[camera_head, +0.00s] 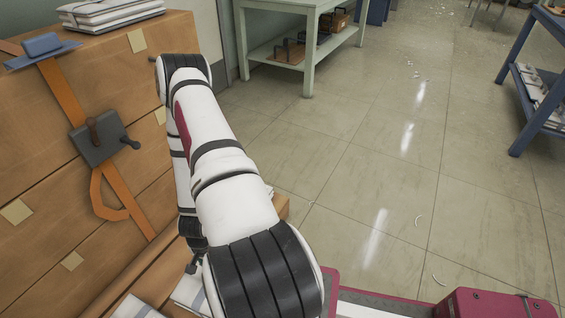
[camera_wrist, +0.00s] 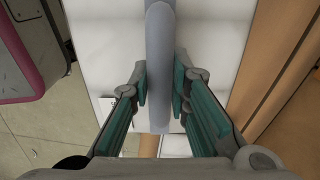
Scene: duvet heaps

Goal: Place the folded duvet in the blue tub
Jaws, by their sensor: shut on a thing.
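A white folded duvet with a grey band fills the middle of the wrist view (camera_wrist: 105,45). My gripper (camera_wrist: 162,88) has its green-padded fingers on either side of the raised grey band (camera_wrist: 160,40) and is shut on it. In the head view, my gripper (camera_head: 194,264) points down, low beside the wooden stack and partly behind my arm. White folded pieces (camera_head: 188,292) show just below it. No blue tub can be made out for certain; a blue object (camera_head: 374,12) at the far top edge is cut off.
A tall wooden stack (camera_head: 40,170) with an orange strap stands close on the left, with folded white bundles (camera_head: 110,10) on top. A pale green table (camera_head: 285,50) stands behind. A blue shelf (camera_head: 520,110) is at right. The tiled floor between is mostly open.

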